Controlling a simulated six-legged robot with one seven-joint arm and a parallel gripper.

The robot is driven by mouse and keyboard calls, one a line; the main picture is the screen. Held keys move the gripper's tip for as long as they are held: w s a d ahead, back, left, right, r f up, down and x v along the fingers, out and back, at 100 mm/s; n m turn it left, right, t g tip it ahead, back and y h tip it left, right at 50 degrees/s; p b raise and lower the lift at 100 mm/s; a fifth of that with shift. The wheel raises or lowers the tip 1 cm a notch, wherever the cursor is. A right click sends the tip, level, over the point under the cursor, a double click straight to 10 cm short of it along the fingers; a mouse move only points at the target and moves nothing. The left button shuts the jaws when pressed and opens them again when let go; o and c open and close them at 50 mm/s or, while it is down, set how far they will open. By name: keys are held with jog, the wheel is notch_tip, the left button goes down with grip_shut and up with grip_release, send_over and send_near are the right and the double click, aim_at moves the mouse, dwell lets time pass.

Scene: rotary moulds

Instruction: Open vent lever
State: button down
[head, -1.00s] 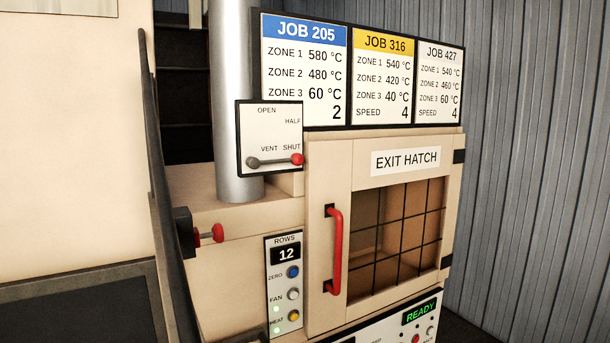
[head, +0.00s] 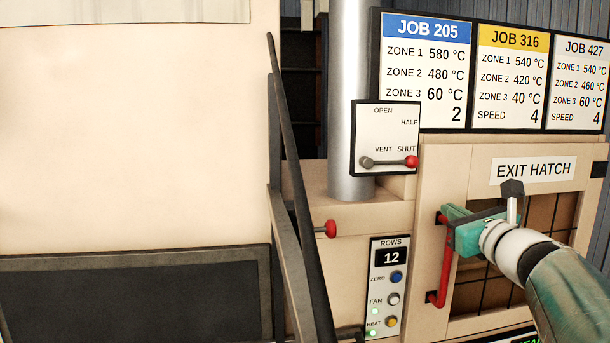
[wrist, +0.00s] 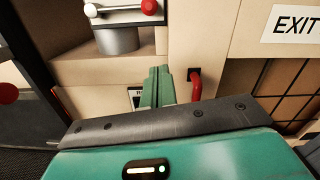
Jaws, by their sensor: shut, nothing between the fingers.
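The vent lever (head: 388,162) is a short grey bar with a grey pivot and a red knob (head: 411,161), on a white plate (head: 385,130) marked OPEN, HALF and SHUT. It lies level, its knob just under SHUT. It also shows at the top of the wrist view (wrist: 120,10), above and left of my fingertips. My gripper (head: 447,212) is in front of the exit hatch, lower right of the lever and apart from it. In the wrist view its green fingers (wrist: 157,85) are together and empty.
The red hatch handle (head: 444,262) is close beside my fingers; whether they touch it I cannot tell. A metal pipe (head: 351,80) stands behind the lever plate. A red knob (head: 331,229) sticks out at lower left. The ROWS panel (head: 390,285) is below.

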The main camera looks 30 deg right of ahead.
aim_at(390, 162)
jog(key=shift+w, duration=0.1)
jog(key=x, duration=1)
jog(key=shift+w+f, duration=0.1)
jog(key=shift+w, duration=0.1)
jog(key=r, duration=0.3)
jog(key=shift+w+a+r, duration=0.1)
jog(key=shift+a+r, duration=0.2)
jog(key=shift+r, duration=0.05)
jog(key=shift+w+d, duration=0.1)
jog(key=shift+w, duration=0.1)
jog(key=shift+s+r, duration=0.1)
jog(key=shift+r, duration=0.1)
jog(key=shift+f, duration=0.1)
jog(key=shift+r+n, duration=0.4)
